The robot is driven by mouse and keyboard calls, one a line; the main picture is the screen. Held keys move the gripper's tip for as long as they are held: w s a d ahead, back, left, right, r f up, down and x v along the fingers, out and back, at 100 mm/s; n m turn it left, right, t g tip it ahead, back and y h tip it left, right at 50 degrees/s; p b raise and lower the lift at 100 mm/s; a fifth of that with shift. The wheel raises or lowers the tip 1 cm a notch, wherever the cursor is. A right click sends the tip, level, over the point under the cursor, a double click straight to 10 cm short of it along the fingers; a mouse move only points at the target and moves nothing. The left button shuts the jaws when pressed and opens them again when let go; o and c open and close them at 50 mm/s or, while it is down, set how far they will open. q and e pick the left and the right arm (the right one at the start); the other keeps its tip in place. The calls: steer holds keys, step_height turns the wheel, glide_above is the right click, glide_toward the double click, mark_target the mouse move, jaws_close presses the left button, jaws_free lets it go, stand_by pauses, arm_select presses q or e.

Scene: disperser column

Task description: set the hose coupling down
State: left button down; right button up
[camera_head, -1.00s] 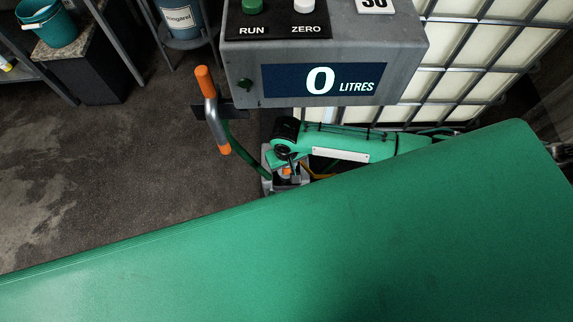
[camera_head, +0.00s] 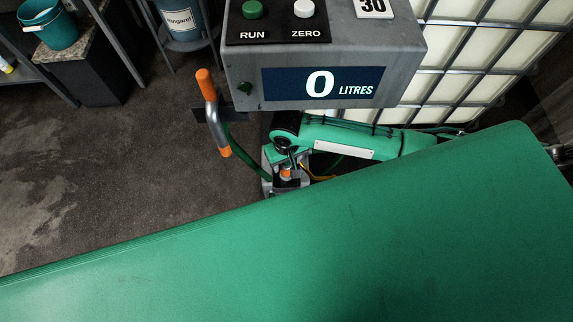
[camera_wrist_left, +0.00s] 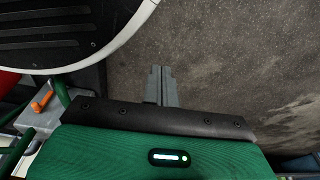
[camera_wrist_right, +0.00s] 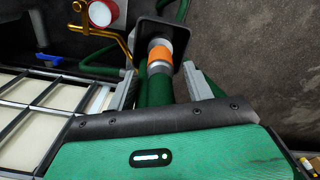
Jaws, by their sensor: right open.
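The hose coupling (camera_wrist_right: 160,55), grey with an orange band, stands in a dark square holder on the end of a green hose. It also shows small in the head view (camera_head: 286,173), at the foot of the grey meter box. My right gripper (camera_wrist_right: 161,76) is open, with one finger on each side of the coupling and hose and visible gaps between. My left gripper (camera_wrist_left: 162,72) is shut and empty over bare floor in the left wrist view. It does not show in the head view.
The meter box (camera_head: 325,85) reads 0 litres. An orange-ended handle (camera_head: 214,112) stands left of it. A caged white tank (camera_head: 485,60) is behind. In the right wrist view, a yellow pipe (camera_wrist_right: 98,32) and a red-rimmed fitting (camera_wrist_right: 102,12) are near the coupling.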

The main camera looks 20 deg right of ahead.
steer(key=shift+r, duration=1.45)
arm_select(q)
steer(key=shift+s+a+f, duration=0.1)
steer(key=shift+s+f, duration=0.4)
steer(key=shift+s, duration=0.3)
steer(key=shift+w, duration=0.15)
